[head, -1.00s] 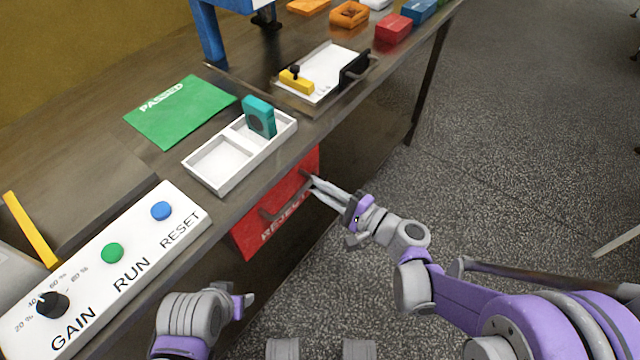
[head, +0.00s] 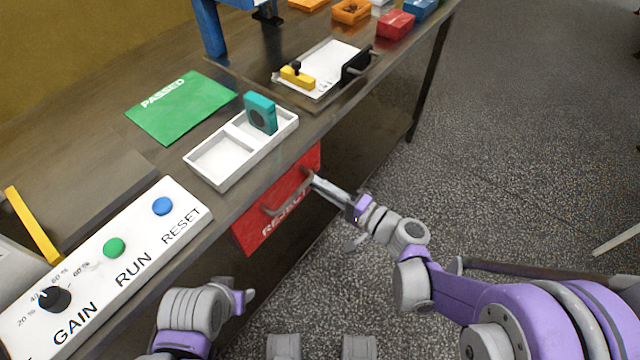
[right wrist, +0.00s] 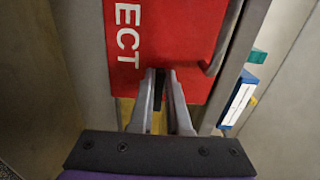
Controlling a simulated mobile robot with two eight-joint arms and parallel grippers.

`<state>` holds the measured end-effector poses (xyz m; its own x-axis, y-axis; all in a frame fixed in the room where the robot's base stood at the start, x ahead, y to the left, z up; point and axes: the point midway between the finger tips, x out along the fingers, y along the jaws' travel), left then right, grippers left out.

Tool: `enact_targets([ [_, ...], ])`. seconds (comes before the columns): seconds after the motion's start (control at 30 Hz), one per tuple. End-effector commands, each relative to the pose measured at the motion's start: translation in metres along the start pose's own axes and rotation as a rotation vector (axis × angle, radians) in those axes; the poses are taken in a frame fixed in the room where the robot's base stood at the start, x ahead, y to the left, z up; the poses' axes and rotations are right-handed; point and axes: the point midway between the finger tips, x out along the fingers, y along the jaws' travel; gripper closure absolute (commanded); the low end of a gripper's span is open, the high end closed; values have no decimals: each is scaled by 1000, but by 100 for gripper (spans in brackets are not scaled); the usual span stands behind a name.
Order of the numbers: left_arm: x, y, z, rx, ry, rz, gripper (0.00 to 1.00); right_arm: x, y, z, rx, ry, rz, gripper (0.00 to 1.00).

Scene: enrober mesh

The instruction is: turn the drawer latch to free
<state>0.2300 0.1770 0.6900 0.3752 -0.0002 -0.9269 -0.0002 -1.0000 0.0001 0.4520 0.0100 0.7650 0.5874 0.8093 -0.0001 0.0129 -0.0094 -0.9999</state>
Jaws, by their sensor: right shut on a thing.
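The red drawer (head: 250,236) marked REJECT is set into the bench front below the worktop; its face also fills the upper middle of the right wrist view (right wrist: 160,40). My right gripper (head: 314,180) reaches its right end. In the right wrist view, the fingers (right wrist: 160,76) are shut on a small dark piece, the drawer latch (right wrist: 159,82), mostly hidden between them. Its exact angle cannot be told. A dark bar handle (head: 284,201) crosses the drawer front. My left gripper (head: 243,300) is low in front of the bench, away from the drawer; its fingers are not clear.
On the bench stand a white two-part tray (head: 215,160) with a teal block (head: 260,113), a green PASSED mat (head: 180,110) and a button panel (head: 95,285). A tray with a black handle (head: 356,66) sits near the bench edge.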

Motion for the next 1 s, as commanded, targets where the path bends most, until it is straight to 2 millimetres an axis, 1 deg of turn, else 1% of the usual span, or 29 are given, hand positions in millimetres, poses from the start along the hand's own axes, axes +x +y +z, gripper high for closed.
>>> enact_targets([
  [0.13,0,0,0,0,0,0,50,0,0,-1,-1,3,1,100],
  [0.17,0,0,0,0,0,0,50,0,0,-1,-1,3,1,82],
  [0.3,0,0,0,0,0,0,50,0,0,-1,-1,3,1,56],
  [0.33,0,0,0,0,0,0,50,0,0,-1,-1,2,1,55],
  [0.57,0,0,0,0,0,0,50,0,0,-1,0,1,0,55],
  [0.67,0,0,0,0,0,0,50,-4,0,-1,0,2,0,55],
  [0.77,-2,0,0,0,1,0,50,-16,0,-2,-1,4,1,55],
  [1.0,-6,0,-2,0,2,0,50,-64,0,-2,-1,7,2,55],
])
